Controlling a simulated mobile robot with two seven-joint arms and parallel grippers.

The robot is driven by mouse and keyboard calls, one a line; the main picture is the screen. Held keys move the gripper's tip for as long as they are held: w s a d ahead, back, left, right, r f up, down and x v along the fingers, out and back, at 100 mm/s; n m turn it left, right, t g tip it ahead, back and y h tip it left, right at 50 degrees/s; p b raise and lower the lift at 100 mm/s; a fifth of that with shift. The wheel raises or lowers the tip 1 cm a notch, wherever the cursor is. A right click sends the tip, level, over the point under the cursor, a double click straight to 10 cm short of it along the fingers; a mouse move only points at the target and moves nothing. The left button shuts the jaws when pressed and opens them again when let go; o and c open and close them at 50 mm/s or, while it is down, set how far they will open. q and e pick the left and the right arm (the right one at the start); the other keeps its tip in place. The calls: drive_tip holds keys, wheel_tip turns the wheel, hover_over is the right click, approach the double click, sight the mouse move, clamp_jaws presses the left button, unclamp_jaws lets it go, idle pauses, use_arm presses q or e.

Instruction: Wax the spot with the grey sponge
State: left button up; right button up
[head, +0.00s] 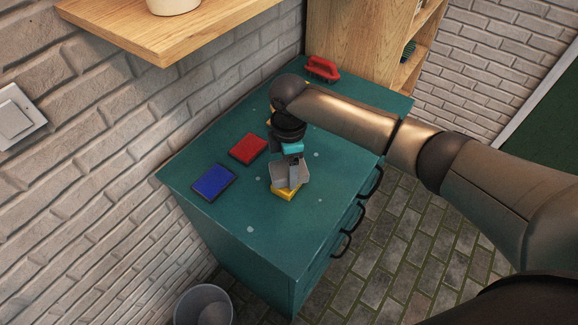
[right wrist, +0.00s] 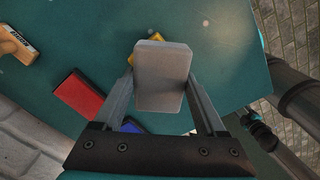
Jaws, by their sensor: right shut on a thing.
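My right gripper (head: 290,168) is over the teal cabinet top, fingers pointing down. It is shut on the grey sponge (right wrist: 161,78), a pale grey block between the two fingers in the right wrist view. In the head view the grey sponge (head: 291,178) is partly hidden by the gripper, just above or beside a yellow block (head: 286,193); I cannot tell whether they touch. Several small pale spots mark the cabinet top, one near the front (head: 250,229), one right of the gripper (head: 317,155) and one further right (head: 320,200). My left gripper is not in view.
A red pad (head: 248,149) and a blue pad (head: 213,181) lie left of the gripper on the teal cabinet (head: 262,245). A wooden shelf (head: 160,30) overhangs the back left. The front of the top is clear.

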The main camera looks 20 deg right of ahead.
drive_tip(key=shift+f, duration=0.5)
idle(0.6)
drive_tip(key=shift+s+f, duration=0.1)
drive_tip(key=shift+f, duration=0.05)
idle(1.8)
wheel_tip(320, 180, up, 7)
drive_tip(key=p, duration=0.8)
drive_tip(key=shift+p, duration=0.3)
idle(0.6)
